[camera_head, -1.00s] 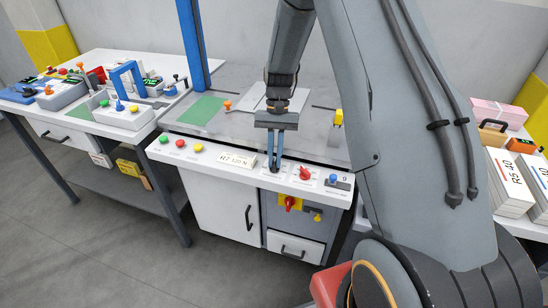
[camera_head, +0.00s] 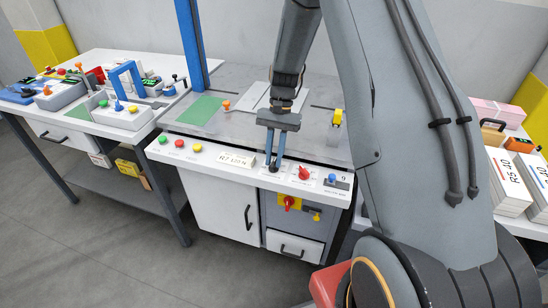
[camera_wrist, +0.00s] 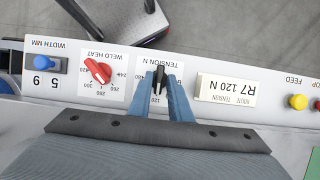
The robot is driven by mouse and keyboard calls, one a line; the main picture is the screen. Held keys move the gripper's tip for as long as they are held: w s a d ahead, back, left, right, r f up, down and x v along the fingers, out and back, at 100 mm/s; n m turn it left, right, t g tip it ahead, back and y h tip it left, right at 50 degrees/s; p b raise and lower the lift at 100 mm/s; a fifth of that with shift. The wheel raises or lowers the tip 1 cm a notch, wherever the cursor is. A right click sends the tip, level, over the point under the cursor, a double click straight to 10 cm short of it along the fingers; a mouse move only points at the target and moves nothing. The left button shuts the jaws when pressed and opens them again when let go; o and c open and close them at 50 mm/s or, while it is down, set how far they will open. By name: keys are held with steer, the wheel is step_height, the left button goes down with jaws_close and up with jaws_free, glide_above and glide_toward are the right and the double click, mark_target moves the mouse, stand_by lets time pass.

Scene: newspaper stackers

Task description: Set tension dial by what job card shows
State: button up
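The tension dial (camera_wrist: 158,78) is a small black knob on a white plate marked TENSION N, upside down in the wrist view. My gripper (camera_wrist: 160,77) has one blue finger on each side of the knob and appears closed on it. The head view shows my gripper (camera_head: 274,163) pointing down at the front panel. The fingers hide part of the scale; a 120 shows between them. The job card (camera_wrist: 226,90) reads R7 120 N and also shows in the head view (camera_head: 236,159). Where the dial's pointer stands is unclear.
The red weld heat dial (camera_wrist: 98,70) and blue width knob (camera_wrist: 44,64) sit beside the tension dial. Yellow, red and green buttons (camera_head: 180,144) are further left on the panel. Another bench (camera_head: 95,60) stands left; newspaper stacks (camera_head: 511,185) lie right.

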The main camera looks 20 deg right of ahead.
steer(key=shift+o, duration=0.9)
steer(key=shift+s, duration=0.1)
steer(key=b+v, duration=0.2)
steer(key=v, duration=0.5)
steer(key=shift+r, duration=0.35)
steer(key=shift+d, duration=0.1)
